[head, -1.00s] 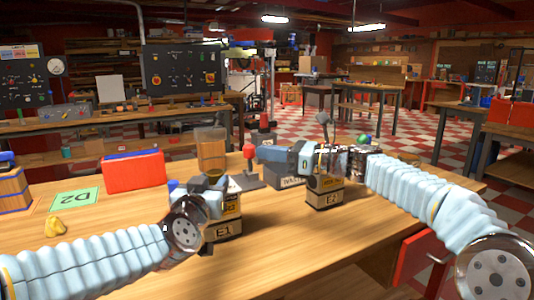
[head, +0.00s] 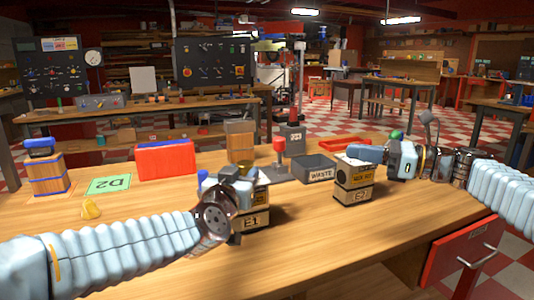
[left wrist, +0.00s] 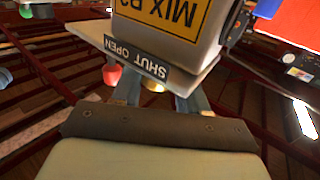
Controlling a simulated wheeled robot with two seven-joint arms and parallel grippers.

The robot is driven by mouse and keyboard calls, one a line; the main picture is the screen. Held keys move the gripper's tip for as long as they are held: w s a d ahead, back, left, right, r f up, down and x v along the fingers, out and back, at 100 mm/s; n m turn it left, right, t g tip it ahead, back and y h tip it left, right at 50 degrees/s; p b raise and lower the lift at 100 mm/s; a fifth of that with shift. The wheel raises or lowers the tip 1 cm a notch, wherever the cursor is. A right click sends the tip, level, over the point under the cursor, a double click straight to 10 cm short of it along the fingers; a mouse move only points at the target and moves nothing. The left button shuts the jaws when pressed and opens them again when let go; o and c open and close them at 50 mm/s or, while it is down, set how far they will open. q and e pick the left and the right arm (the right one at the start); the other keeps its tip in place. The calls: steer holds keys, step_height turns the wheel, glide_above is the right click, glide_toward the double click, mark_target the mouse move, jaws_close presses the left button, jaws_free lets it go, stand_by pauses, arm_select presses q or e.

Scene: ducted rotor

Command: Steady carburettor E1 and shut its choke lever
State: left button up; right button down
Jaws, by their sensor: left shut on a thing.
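Carburettor E1 (head: 254,219) is a pale block with a labelled base on the wooden bench. My left gripper (head: 240,188) is shut on it from the left and hides part of its top and left side. In the left wrist view, E1's body (left wrist: 170,22) fills the upper middle, above the two fingers (left wrist: 160,97). A plate reading SHUT OPEN (left wrist: 136,58) shows on it. I cannot make out the choke lever or its position. My right gripper (head: 360,153) is at the upper right of carburettor E2 (head: 353,190); its jaw state and any contact are unclear.
A red-knobbed lever (head: 279,146) stands behind E1. A grey WASTE bin (head: 318,171) stands between E1 and E2, further back.

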arm_select(q)
steer(key=o, duration=1.4)
steer(key=shift+c, duration=0.2)
steer(key=shift+s, duration=0.1)
